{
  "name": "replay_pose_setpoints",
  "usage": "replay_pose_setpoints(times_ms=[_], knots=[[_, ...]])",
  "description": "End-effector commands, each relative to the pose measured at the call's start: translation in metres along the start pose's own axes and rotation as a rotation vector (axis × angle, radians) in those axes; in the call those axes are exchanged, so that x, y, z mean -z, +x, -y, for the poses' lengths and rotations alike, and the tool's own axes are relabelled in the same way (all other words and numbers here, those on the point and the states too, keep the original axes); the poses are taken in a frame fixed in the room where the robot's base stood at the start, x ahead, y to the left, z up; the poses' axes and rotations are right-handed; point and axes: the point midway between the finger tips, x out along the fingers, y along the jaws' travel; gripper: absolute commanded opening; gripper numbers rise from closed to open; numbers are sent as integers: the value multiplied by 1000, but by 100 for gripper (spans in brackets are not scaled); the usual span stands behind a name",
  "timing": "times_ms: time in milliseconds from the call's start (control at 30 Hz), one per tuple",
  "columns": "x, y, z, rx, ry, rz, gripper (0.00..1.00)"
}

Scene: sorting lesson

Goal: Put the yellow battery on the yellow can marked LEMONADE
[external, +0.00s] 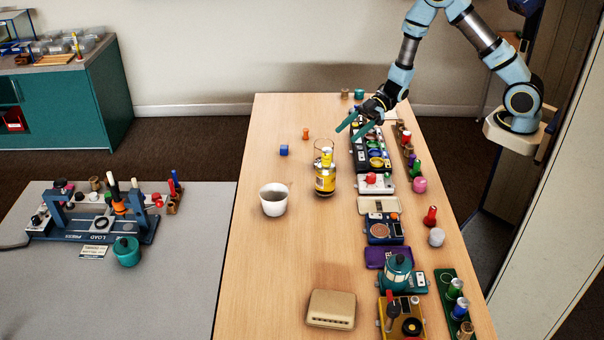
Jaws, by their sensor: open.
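The yellow can (325,182) stands upright near the middle of the wooden table; its lettering is too small to read. A small yellow upright piece (327,157), which looks like the yellow battery, appears to stand on the can's top. A clear glass outline shows just behind it, so the exact contact is hard to tell. My gripper (348,132) is open and empty, with its teal fingers apart. It is above and to the right of the can, near the far end of the row of devices, and apart from the yellow piece.
A white cup (273,200) stands left of the can. A blue cube (284,150) and an orange piece (306,133) lie farther back. Several devices line the right side, including a red-topped white one (376,184). A beige box (331,309) lies in front. The table's left front is clear.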

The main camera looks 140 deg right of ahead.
Motion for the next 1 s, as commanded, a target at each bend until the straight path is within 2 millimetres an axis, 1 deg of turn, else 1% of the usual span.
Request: replay_pose_setpoints(times_ms=[33, 133, 333, 467, 567, 600, 667, 700, 767, 800, 867, 900, 967, 1000], knots=[[0, -5, 0, -2, 0, 0, 70], [0, -12, 0, -1, 1, 0, 70], [0, -14, 1, 0, 0, 3, 70], [6, -1, 10, -8, -20, 54, 70], [16, 19, 28, -31, -54, 156, 70], [20, 27, 39, -44, -68, 208, 70], [26, 37, 59, -66, -86, 293, 70], [31, 41, 73, -82, -96, 346, 70], [36, 43, 96, -101, -104, 428, 70], [38, 42, 113, -112, -106, 479, 70], [42, 38, 140, -124, -105, 556, 70], [43, 32, 160, -128, -102, 606, 70], [44, 21, 190, -128, -92, 681, 70], [44, 12, 212, -125, -83, 730, 70]])
